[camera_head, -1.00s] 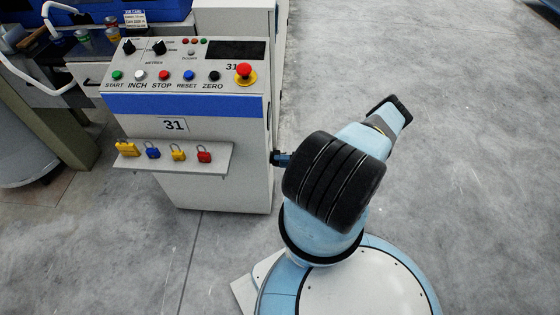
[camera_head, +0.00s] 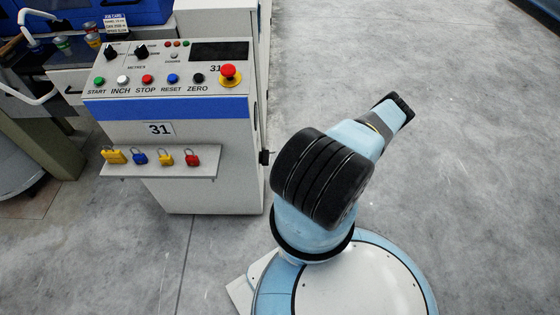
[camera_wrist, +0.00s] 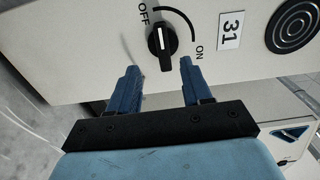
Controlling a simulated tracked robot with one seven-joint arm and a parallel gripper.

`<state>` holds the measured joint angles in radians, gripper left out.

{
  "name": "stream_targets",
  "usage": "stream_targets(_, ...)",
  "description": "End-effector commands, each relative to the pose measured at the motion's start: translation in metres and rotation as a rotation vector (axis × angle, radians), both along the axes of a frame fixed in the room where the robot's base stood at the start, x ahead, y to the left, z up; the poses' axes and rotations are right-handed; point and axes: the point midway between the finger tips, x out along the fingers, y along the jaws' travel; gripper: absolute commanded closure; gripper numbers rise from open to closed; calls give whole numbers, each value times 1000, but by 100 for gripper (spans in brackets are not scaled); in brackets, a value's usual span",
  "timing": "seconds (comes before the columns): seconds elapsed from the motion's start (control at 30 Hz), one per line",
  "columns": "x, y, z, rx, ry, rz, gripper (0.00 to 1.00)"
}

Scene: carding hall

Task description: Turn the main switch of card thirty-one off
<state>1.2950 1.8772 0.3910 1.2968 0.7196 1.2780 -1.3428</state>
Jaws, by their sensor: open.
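The main switch (camera_wrist: 161,42), a black rotary knob with a white line, is on a pale panel in the wrist view. OFF is at its upper left, ON at its lower right, with an arc between. The white line points up, at the OFF end and well away from ON. My gripper (camera_wrist: 158,66) has blue fingers, open and empty, one on each side just below the knob, apart from it. In the head view the switch (camera_head: 264,157) shows as a small dark knob on the cabinet's right side.
The cabinet of card 31 (camera_head: 215,190) stands left of my arm, with a button panel and red emergency stop (camera_head: 229,73). A shelf (camera_head: 140,170) holds several coloured padlocks. A round dark grille (camera_wrist: 294,25) is right of the switch. The floor at right is clear.

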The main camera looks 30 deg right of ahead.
Motion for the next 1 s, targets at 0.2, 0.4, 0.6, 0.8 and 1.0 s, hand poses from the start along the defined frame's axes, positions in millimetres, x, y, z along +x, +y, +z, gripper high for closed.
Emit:
stream_targets(0.2,-15,-23,0,-1,0,-1,51)
stream_targets(0.4,-19,-28,0,0,0,0,51)
stream_targets(0.6,-19,-28,0,0,0,0,51)
stream_targets(0.8,-19,-28,0,0,0,0,51)
stream_targets(1.0,-19,-28,0,0,0,0,51)
